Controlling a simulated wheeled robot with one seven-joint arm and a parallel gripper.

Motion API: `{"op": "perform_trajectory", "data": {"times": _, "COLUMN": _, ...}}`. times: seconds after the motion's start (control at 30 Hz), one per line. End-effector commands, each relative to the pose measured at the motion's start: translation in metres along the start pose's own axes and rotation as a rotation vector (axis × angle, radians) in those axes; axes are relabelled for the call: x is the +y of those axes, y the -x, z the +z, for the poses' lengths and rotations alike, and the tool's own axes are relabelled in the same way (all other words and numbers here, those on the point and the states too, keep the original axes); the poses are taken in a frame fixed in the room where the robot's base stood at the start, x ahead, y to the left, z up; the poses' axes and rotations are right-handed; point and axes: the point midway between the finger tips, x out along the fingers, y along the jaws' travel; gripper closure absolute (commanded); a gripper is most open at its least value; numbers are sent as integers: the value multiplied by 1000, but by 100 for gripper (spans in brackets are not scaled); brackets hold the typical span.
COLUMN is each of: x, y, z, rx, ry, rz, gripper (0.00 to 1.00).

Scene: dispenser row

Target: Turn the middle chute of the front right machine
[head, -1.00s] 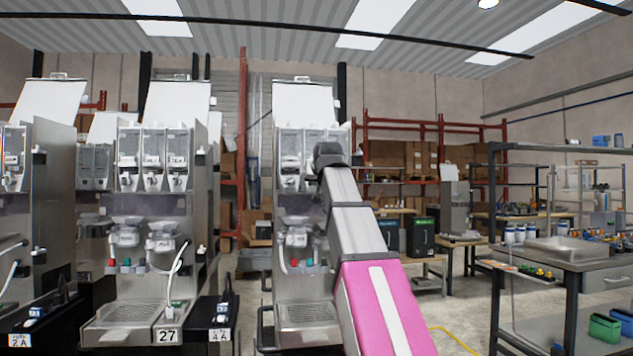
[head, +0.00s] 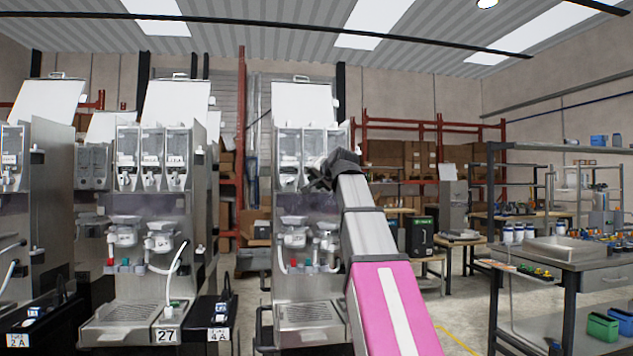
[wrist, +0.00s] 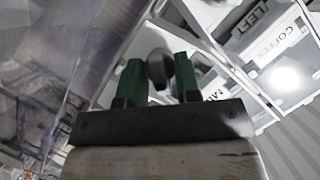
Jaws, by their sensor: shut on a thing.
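The front right machine (head: 303,96) is a tall steel dispenser with a row of clear canisters under a white lid. The left canister (head: 289,146) shows its spout; the lower part of the middle canister (head: 314,142) is hidden behind my gripper (head: 318,178). The wrist view shows my gripper's two green fingers (wrist: 158,82) closed on a small grey rounded piece (wrist: 157,68), seemingly the middle chute. Its turn angle cannot be told.
Below are mixing bowls (head: 293,235) and a drip tray (head: 308,312). Machine 27 (head: 140,230) stands to the left with a black box (head: 212,318) beside it. A steel workbench (head: 560,252) is at right. Open floor lies between.

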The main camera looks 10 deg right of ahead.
Motion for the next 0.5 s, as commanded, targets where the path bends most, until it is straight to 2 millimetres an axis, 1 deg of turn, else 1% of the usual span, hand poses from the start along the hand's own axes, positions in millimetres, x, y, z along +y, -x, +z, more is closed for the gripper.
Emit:
{"op": "perform_trajectory", "data": {"times": 0.23, "x": 1, "y": 0, "z": 0, "rx": 1, "ry": -61, "rz": -26, "gripper": 93}}
{"op": "perform_trajectory", "data": {"times": 0.5, "x": 0, "y": 0, "z": 0, "rx": 1, "ry": -73, "rz": -31, "gripper": 93}}
